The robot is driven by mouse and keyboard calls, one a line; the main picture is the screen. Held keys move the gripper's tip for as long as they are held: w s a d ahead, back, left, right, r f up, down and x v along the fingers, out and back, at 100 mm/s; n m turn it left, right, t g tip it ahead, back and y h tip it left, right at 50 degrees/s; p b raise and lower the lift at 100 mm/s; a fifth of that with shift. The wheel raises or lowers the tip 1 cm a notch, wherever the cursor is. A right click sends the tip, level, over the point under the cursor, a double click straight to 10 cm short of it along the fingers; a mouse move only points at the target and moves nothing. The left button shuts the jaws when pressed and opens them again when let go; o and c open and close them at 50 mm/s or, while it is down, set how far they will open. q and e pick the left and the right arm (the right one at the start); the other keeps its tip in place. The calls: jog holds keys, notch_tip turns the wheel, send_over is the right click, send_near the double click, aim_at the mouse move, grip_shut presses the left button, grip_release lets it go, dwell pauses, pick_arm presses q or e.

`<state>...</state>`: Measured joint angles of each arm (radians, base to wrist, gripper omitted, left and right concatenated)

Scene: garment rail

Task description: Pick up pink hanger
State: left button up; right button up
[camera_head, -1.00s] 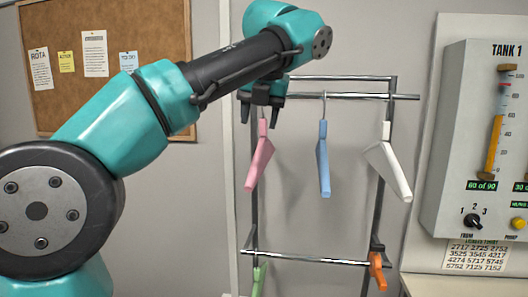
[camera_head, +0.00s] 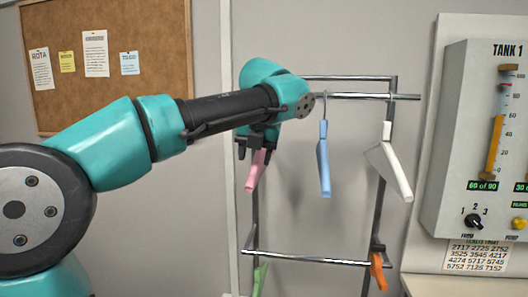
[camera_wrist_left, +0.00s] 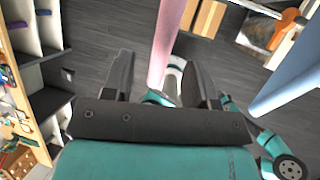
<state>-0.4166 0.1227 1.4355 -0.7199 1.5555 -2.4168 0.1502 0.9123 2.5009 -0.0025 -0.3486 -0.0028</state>
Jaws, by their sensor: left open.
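The pink hanger (camera_head: 256,172) hangs at the left end of the upper rail in the head view, its upper part hidden behind my left gripper (camera_head: 257,146). In the left wrist view the pink hanger (camera_wrist_left: 172,40) shows as a bar in the space between the two dark fingers of my left gripper (camera_wrist_left: 163,75). The fingers are open, apart on either side of it; I cannot tell how deep it sits between them. My right gripper is in neither view.
A blue hanger (camera_head: 323,160) and a white hanger (camera_head: 390,170) hang to the right on the upper rail (camera_head: 365,96). The lower rail (camera_head: 300,258) carries a green hanger (camera_head: 260,278) and an orange hanger (camera_head: 378,270). A tank panel (camera_head: 470,130) stands at the right.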

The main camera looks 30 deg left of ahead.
aim_at(255, 166)
pick_arm(q)
jog(key=shift+x, duration=2.6)
jog(key=shift+d, duration=0.2)
grip_shut()
